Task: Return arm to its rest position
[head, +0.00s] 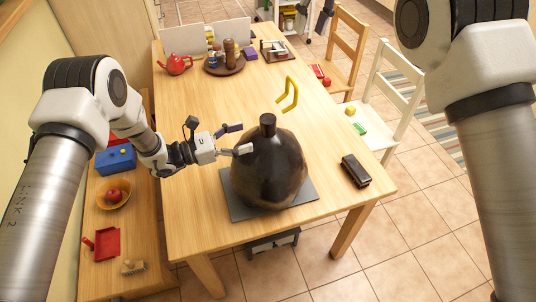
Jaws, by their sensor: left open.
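My left gripper (236,139) is open beside the upper left of a large dark brown vase (268,170). Its two fingers point toward the vase, and the nearer fingertip overlaps the vase's side in the picture. I cannot tell whether it touches. Nothing shows between the fingers. The vase stands upright on a grey mat (238,208) on the wooden table.
A yellow bent handle (288,93) shows behind the vase. A dark case (355,171) lies near the table's right edge. A red teapot (175,64) and a round tray (224,67) with jars stand at the far end. The middle of the table (220,98) is mostly clear.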

